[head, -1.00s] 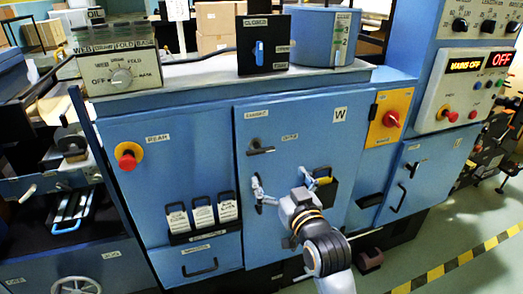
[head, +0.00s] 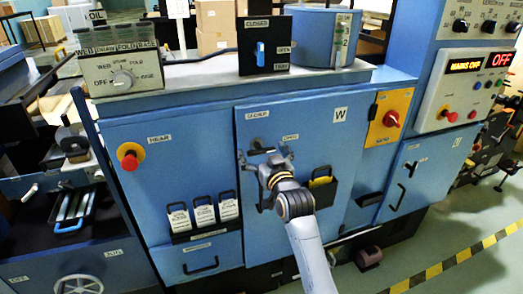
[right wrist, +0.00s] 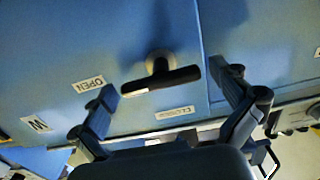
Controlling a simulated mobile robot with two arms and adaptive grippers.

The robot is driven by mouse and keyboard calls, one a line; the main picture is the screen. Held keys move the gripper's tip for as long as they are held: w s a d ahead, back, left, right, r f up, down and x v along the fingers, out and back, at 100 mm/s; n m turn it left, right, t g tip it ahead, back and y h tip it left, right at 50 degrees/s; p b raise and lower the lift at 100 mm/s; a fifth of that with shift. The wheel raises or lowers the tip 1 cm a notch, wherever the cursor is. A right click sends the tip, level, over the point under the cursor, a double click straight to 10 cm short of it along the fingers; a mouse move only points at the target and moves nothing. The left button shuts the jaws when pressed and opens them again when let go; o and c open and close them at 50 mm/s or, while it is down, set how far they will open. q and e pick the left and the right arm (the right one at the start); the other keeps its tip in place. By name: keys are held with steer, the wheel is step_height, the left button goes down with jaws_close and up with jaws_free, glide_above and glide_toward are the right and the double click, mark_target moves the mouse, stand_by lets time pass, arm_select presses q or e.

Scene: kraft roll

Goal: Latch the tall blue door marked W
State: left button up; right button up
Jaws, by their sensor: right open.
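The tall blue door marked W (head: 318,215) stands in the middle of the machine front and looks flush with it. Its dark T-shaped handle is mostly hidden by my gripper in the head view. In the right wrist view the handle (right wrist: 162,78) lies roughly level, between my fingers. An OPEN label (right wrist: 86,86) and a second label (right wrist: 175,112), hard to read here, sit near it. My right gripper (head: 266,157) is open in front of the handle, its fingers spread to either side, not clamped on it. My left gripper is not in view.
A black pocket (head: 320,184) with a yellow item is on the door, right of my gripper. A rack of white cards (head: 203,215) hangs to the left. A red knob on a yellow plate (head: 391,119) is to the right. A control box (head: 265,48) stands on top.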

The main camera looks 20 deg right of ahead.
steer(key=c, duration=1.1)
steer(key=n+p, duration=0.2)
steer(key=n, duration=0.1)
steer(key=shift+r, duration=0.2)
steer(key=n+p, duration=0.2)
steer(key=n, duration=0.2)
steer(key=shift+a+n+p, duration=0.1)
steer(key=shift+n+p, duration=0.2)
steer(key=shift+p, duration=0.1)
steer(key=n+p, duration=0.2)
steer(key=n, duration=0.3)
steer(key=shift+a+f, duration=0.1)
steer(key=shift+a+f+n+p, duration=0.1)
steer(key=shift+n+p, duration=0.45)
steer(key=shift+n, duration=2.15)
